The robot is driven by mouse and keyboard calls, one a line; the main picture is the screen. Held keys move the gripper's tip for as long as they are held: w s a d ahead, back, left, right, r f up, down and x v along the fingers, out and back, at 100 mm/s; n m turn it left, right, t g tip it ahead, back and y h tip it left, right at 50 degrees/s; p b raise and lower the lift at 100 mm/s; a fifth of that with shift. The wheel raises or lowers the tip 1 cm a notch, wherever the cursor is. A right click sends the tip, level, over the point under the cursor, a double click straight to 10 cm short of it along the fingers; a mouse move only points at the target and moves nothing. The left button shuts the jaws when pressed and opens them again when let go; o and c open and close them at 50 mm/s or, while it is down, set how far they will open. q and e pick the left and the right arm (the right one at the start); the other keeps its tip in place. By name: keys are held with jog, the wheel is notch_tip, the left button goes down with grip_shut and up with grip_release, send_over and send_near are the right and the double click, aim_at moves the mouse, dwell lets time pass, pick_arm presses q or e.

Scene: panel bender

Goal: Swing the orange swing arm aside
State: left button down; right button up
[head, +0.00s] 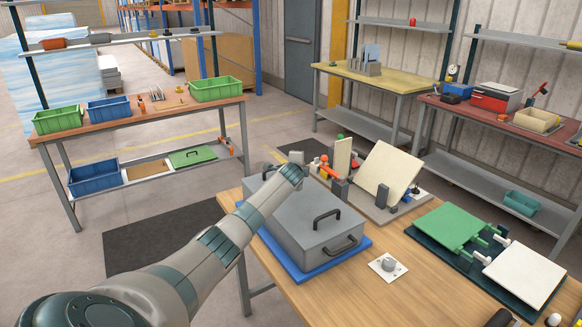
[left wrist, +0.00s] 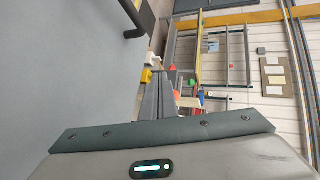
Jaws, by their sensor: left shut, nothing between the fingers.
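A small orange bar, which looks like the swing arm (head: 329,171), shows in the head view on the bender fixture behind the grey box. It lies beside a small upright cream plate (head: 342,157). A small orange piece (left wrist: 202,94) also shows in the left wrist view, partly hidden; I cannot tell whether it is the same arm. My left gripper (head: 297,157) is shut and empty above the far edge of the grey box, left of the orange bar and apparently apart from it. Its fingertips are mostly hidden by my wrist. My right gripper is not in view.
A grey lidded box (head: 300,222) with black handles stands on a blue base (head: 352,252) under my left arm. A large tilted cream panel (head: 391,169) stands right of the orange bar. A knob plate (head: 388,267) and a green panel (head: 449,226) lie on the wooden table.

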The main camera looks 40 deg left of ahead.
pick_arm(q)
jog(key=shift+s+a+r, duration=0.1)
jog(key=shift+s+r, duration=0.1)
jog(key=shift+s, duration=0.65)
jog(key=shift+s+r+b, duration=0.3)
jog(key=shift+s+r, duration=0.05)
jog(key=shift+s, duration=0.45)
jog(key=shift+s+r+b, duration=0.25)
jog(key=shift+s+r, duration=0.1)
jog(key=shift+s, duration=0.4)
